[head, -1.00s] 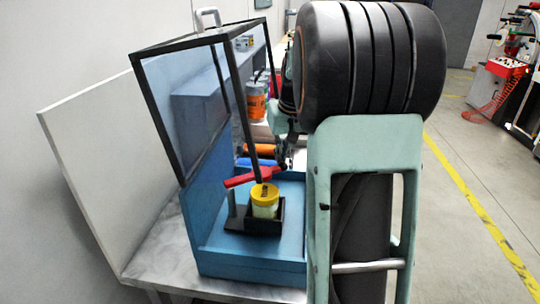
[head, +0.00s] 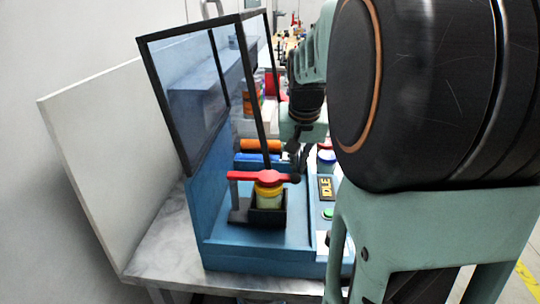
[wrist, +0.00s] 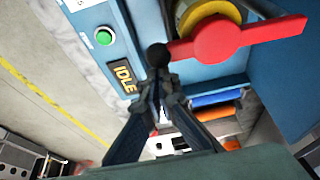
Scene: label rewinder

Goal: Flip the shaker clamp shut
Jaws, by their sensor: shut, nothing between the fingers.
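The red clamp arm (head: 263,177) lies roughly level across the top of a jar with a yellow lid (head: 268,190). The jar sits in a black holder (head: 267,217) on the blue shaker (head: 222,256). The clamp's black knob (head: 295,178) points right. In the wrist view, the red clamp (wrist: 235,38) covers part of the yellow lid (wrist: 208,10), and the knob (wrist: 158,55) is right at my fingertips. My gripper (wrist: 158,76) is shut and empty; whether it touches the knob I cannot tell. In the head view my gripper (head: 300,158) is small and dark, just above the knob.
A dark-framed clear guard (head: 205,95) stands up behind the jar on the left. A panel reading IDLE (wrist: 124,76) and a green button (wrist: 104,36) are beside the clamp. Orange (head: 260,146) and blue rolls lie behind. A white jar (head: 326,158) stands behind the panel.

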